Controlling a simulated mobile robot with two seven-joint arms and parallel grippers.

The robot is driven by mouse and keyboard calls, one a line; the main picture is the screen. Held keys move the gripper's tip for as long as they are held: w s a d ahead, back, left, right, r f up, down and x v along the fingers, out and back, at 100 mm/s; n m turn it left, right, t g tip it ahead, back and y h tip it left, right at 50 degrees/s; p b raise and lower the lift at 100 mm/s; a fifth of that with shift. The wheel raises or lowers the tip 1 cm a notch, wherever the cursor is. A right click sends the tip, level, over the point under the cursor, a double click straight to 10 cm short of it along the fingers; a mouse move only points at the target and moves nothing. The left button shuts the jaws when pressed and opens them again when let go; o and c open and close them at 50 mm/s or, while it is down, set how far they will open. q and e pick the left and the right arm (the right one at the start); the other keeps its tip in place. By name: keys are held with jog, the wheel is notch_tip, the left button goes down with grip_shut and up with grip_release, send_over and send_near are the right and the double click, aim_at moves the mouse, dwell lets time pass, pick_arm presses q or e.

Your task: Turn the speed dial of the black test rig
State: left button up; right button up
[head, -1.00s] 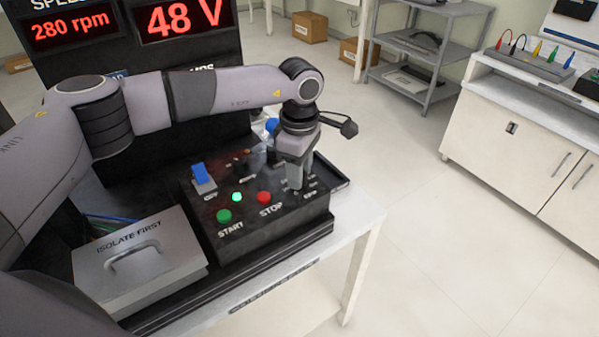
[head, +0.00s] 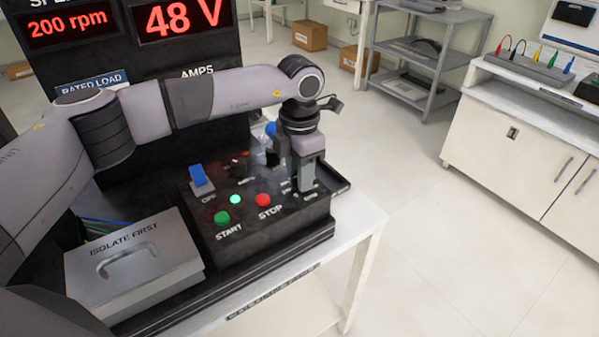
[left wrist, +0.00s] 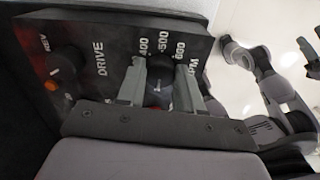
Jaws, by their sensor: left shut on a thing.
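The black test rig (head: 275,222) stands on the white table, its sloped panel facing up. My left gripper (head: 306,186) points down at the panel's right end and hides the dial in the head view. In the left wrist view, the black speed dial (left wrist: 159,89) sits between the two grey fingers of my left gripper (left wrist: 160,92), beside the marks 400, 500 and 600. The fingers are shut on it. The red speed display (head: 68,24) reads 200 rpm.
The panel also has a blue switch (head: 200,178), a green START button (head: 222,218) and a red STOP button (head: 263,200). A grey ISOLATE FIRST box (head: 135,265) stands at the left. The floor (head: 430,240) right of the table is clear.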

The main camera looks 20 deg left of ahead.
pick_arm(q)
jog(key=n, duration=0.4)
jog(key=shift+n, duration=0.3)
jog(key=shift+n+b, duration=0.3)
jog(key=shift+n, duration=2.3)
jog(key=o, duration=1)
jog(key=shift+o, duration=0.2)
jog(key=shift+r, duration=0.1)
notch_tip(320, 180, up, 7)
jog(key=shift+r+b, duration=0.1)
jog(key=shift+b, duration=0.2)
